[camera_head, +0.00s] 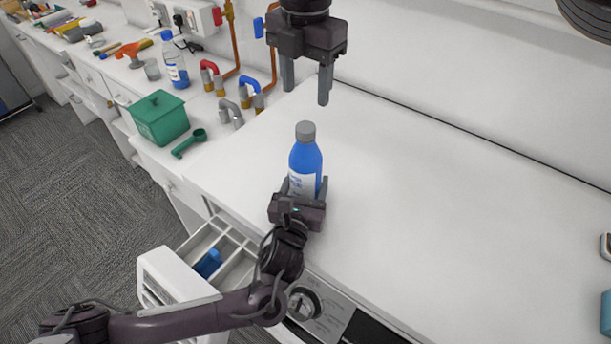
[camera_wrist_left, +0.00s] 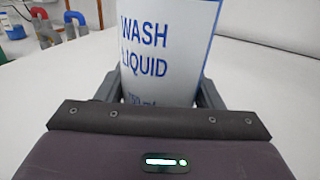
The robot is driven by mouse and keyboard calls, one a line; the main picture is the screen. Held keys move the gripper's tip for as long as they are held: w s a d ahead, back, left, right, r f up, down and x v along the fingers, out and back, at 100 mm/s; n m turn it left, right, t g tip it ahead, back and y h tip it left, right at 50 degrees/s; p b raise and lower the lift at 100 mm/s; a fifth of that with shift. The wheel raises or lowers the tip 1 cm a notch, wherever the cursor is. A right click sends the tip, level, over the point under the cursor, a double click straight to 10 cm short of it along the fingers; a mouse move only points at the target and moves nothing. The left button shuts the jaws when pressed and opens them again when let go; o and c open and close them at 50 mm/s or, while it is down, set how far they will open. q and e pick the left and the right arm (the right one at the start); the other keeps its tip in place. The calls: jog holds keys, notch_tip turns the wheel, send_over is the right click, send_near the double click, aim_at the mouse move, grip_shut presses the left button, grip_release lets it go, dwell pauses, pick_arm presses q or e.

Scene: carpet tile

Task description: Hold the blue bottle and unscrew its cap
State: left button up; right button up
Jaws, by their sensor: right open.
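The blue bottle (camera_head: 305,158) stands upright on the white worktop, with its grey cap (camera_head: 306,131) on top. Its white "WASH LIQUID" label faces the left wrist camera, where the bottle (camera_wrist_left: 168,50) fills the upper middle. My left gripper (camera_head: 305,188) is shut on the lower body of the bottle, one finger on each side. The left wrist view shows the left gripper's fingers (camera_wrist_left: 160,92) against both sides of the label. My right gripper (camera_head: 306,92) is open and empty, pointing down above the cap, with a clear gap between.
An open drawer (camera_head: 215,262) with a blue item sits below the worktop edge. A green box (camera_head: 159,117), a green scoop (camera_head: 190,142), pipe pieces (camera_head: 250,92) and another bottle (camera_head: 174,62) stand to the left. The worktop (camera_head: 450,210) right of the bottle is clear.

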aim_at(306, 127)
pick_arm(q)
jog(key=c, duration=1.2)
grip_shut()
pick_arm(e)
jog(key=m, duration=0.6)
jog(key=shift+m, duration=0.3)
jog(key=m, duration=1.1)
jog(key=shift+m, duration=0.3)
jog(key=m, duration=0.8)
jog(key=shift+m, duration=0.3)
jog(key=shift+f, duration=0.35)
notch_tip(306, 127, down, 7)
jog(key=shift+f, duration=0.15)
